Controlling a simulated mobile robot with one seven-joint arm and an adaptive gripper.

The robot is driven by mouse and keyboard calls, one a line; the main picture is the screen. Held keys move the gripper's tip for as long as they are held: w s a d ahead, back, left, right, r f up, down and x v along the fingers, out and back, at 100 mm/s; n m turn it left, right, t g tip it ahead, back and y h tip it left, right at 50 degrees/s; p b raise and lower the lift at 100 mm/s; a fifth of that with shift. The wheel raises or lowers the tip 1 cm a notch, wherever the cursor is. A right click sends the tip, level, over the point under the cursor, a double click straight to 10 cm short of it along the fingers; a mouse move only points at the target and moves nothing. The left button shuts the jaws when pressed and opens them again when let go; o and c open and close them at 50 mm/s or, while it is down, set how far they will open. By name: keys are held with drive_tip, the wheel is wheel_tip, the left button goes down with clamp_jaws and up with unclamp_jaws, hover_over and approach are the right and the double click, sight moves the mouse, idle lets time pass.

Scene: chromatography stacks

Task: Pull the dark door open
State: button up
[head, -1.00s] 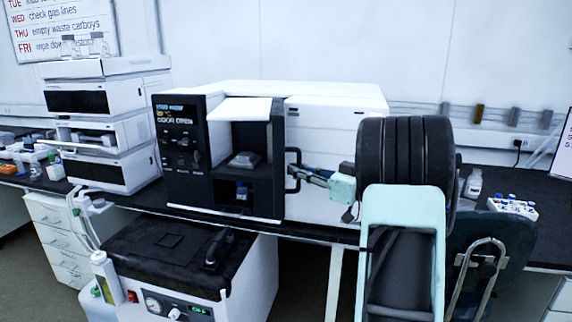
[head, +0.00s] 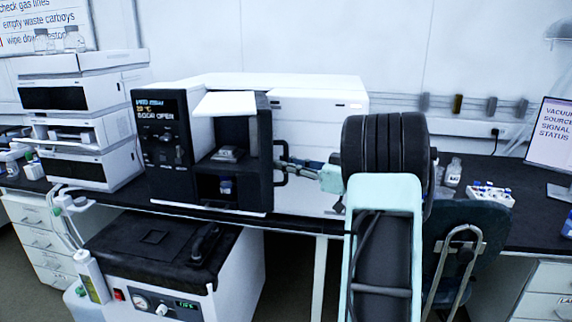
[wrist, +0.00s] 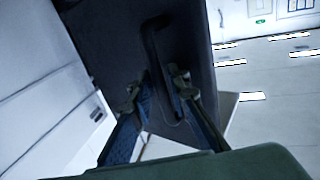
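The dark door (head: 265,155) of the white instrument stands swung out at the right side of its open compartment, seen nearly edge-on in the head view. Its black bar handle (head: 283,165) is on the face turned right. The display reads "DOOR OPEN". In the wrist view the dark door (wrist: 115,40) fills the upper middle, with the handle (wrist: 152,40) running down it. My gripper (wrist: 155,88) has its fingers apart, close to the handle's lower part; contact cannot be told. In the head view my gripper (head: 290,163) is beside the handle, partly hidden by my arm.
A white unit with a black top (head: 160,240) stands under the bench front. A stack of white modules (head: 75,110) is at left. A chair (head: 465,235), a vial rack (head: 490,195) and a monitor (head: 560,150) are at right. The white wall is behind.

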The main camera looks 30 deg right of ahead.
drive_tip(key=v, duration=1.2)
idle(0.3)
